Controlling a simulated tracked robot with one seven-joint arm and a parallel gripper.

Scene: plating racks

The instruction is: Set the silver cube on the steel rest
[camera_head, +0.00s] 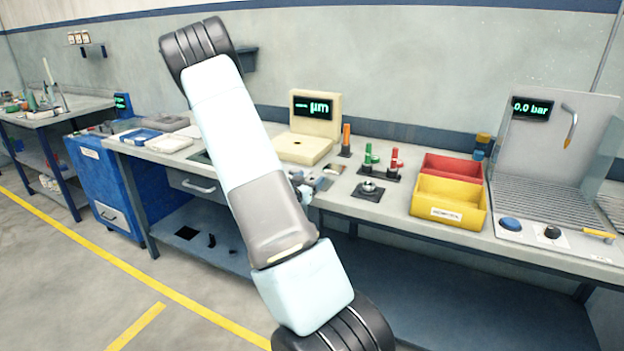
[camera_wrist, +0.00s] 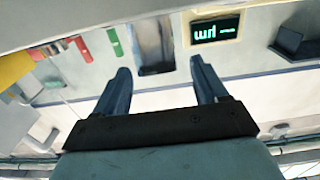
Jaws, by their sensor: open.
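My gripper (camera_wrist: 160,78) is open in the wrist view, its two blue-grey fingers apart with nothing between the tips. A shiny grey metal piece (camera_wrist: 153,42) lies beyond the fingertips, in line with the gap; I cannot tell whether it is the silver cube or the steel rest. In the head view my gripper (camera_head: 318,184) shows only partly, behind my arm, low over the bench's front edge. A small shiny rounded metal piece (camera_head: 369,187) sits on a dark square plate to its right. I cannot make out a silver cube for sure.
A cream gauge (camera_head: 303,147) with a lit display stands behind my gripper. Orange, green (camera_head: 368,154) and red pegs (camera_head: 394,161) stand right of it.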

